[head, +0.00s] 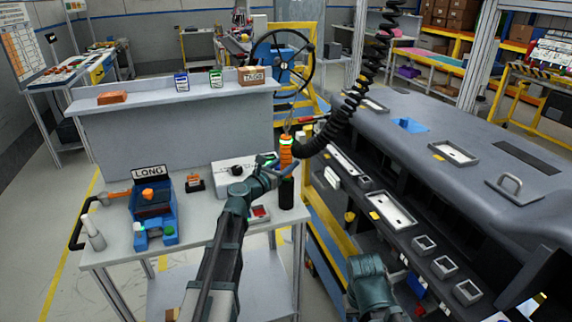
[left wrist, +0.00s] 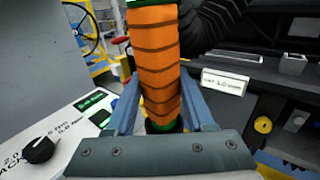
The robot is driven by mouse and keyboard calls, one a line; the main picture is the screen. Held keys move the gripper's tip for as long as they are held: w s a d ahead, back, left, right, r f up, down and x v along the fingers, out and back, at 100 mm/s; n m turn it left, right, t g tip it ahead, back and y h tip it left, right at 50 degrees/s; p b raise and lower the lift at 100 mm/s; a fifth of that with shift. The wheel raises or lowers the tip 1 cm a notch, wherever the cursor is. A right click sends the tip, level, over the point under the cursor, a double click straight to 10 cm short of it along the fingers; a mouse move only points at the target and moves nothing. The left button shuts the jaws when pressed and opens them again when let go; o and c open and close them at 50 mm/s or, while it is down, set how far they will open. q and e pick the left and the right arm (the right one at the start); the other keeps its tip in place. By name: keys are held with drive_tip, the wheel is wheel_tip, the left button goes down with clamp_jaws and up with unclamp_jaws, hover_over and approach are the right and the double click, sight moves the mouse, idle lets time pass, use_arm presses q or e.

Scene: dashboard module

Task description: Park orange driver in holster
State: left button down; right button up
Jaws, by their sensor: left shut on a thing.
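The orange driver (head: 286,150) stands upright at the right end of the grey worktable, with a green ring and a coiled black hose above it. My left gripper (head: 283,163) is shut on its orange body. In the left wrist view the ribbed orange driver (left wrist: 158,65) stands between the two blue fingers (left wrist: 160,110), with a green band at its lower end. A black upright cylinder (head: 286,194), perhaps the holster, is directly below the driver. I cannot tell whether the driver's tip is inside it. My right arm shows at the bottom, but its gripper fingers do not.
A white control box (head: 232,171) stands left of the driver. A blue holder labelled LONG (head: 153,205) is farther left. The dark dashboard module (head: 450,150) fills the right side, beside a yellow frame.

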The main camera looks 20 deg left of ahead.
use_arm(q)
drive_tip(key=shift+f, duration=0.15)
drive_tip(key=shift+c, duration=0.9)
unclamp_jaws()
drive_tip(key=v, duration=1.3)
drive_tip(key=shift+s+a, duration=0.2)
drive_tip(key=shift+s, duration=0.15)
